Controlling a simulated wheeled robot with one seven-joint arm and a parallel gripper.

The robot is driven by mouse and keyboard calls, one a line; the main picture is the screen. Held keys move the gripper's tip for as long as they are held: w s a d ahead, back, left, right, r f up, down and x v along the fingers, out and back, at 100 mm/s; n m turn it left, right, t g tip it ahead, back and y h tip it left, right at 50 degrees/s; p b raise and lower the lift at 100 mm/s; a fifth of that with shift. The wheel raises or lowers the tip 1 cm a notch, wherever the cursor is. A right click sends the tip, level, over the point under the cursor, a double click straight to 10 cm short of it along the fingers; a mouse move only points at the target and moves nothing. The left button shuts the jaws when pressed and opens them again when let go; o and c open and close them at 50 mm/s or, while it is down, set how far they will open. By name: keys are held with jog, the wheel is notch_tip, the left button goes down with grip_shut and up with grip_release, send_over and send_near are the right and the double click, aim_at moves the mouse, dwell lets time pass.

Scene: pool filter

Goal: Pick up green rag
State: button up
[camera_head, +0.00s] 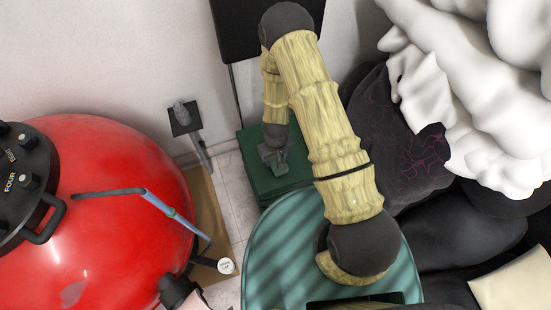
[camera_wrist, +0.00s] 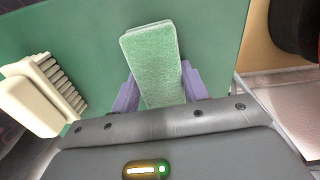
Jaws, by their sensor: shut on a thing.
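The green rag (camera_wrist: 155,62) is a light green, fuzzy, folded strip in the wrist view. It lies between the two purple fingers of my gripper (camera_wrist: 159,85), which are shut on it. Its near end is hidden behind the gripper body. In the head view my gripper (camera_head: 273,160) is low over a dark green box-like stand (camera_head: 262,182). I cannot make out the rag there. Whether the rag still touches the green surface (camera_wrist: 215,35) is unclear.
A cream brush (camera_wrist: 38,98) is left of the rag on the green surface. A large red tank (camera_head: 125,200) with a blue-handled tool (camera_head: 168,212) stands left. A grey post (camera_head: 187,120) is near the wall. White and black bulky shapes (camera_head: 480,80) crowd the right.

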jog(key=shift+r, duration=0.1)
notch_tip(320, 180, up, 10)
jog(key=p, duration=0.3)
dwell(0.4)
jog(key=o, duration=0.3)
jog(key=shift+c, duration=1)
jog(key=w+d+r+m, duration=0.4)
jog(key=w+d+r, duration=0.6)
jog(key=d+r, duration=0.2)
jog(key=shift+w, duration=0.2)
